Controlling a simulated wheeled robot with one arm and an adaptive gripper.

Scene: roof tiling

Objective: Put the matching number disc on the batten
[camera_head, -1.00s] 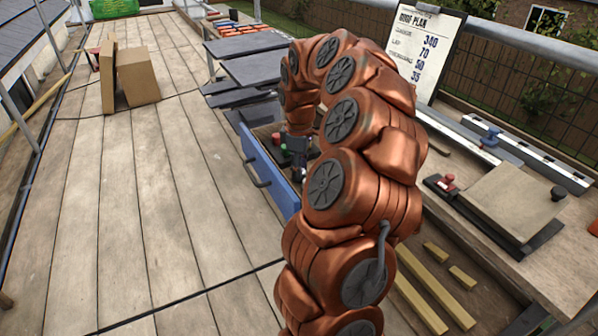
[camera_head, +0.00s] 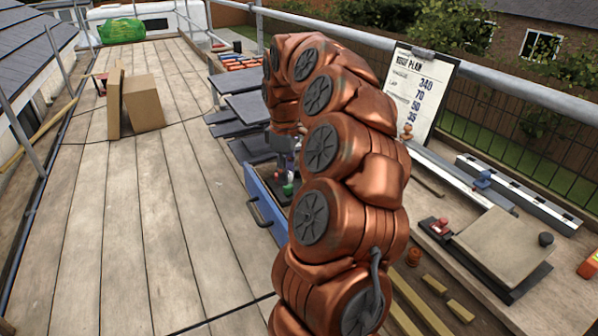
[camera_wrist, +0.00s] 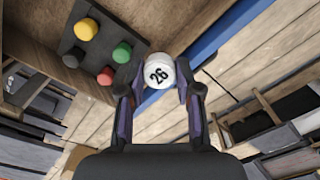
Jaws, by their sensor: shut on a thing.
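My gripper (camera_wrist: 157,77) is shut on a round white piece (camera_wrist: 159,66) marked 26, held between its two fingertips. In the head view my gripper (camera_head: 286,158) is partly hidden by my arm, over the open blue-fronted drawer (camera_head: 262,205). A dark holder (camera_wrist: 91,52) lies beside the held piece in the wrist view. It carries yellow, green (camera_wrist: 122,52), red and black round pieces, without readable numbers. Which timber is the batten, I cannot tell; short wooden strips (camera_head: 434,281) lie on the bench at right.
A roof plan board (camera_head: 416,92) reading 340, 70, 50 and 35 stands behind the bench. A flat board (camera_head: 508,246) and a long pale rail (camera_head: 520,193) lie on the bench. Dark slates (camera_head: 256,108) are stacked beyond the drawer. The deck at left is largely clear.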

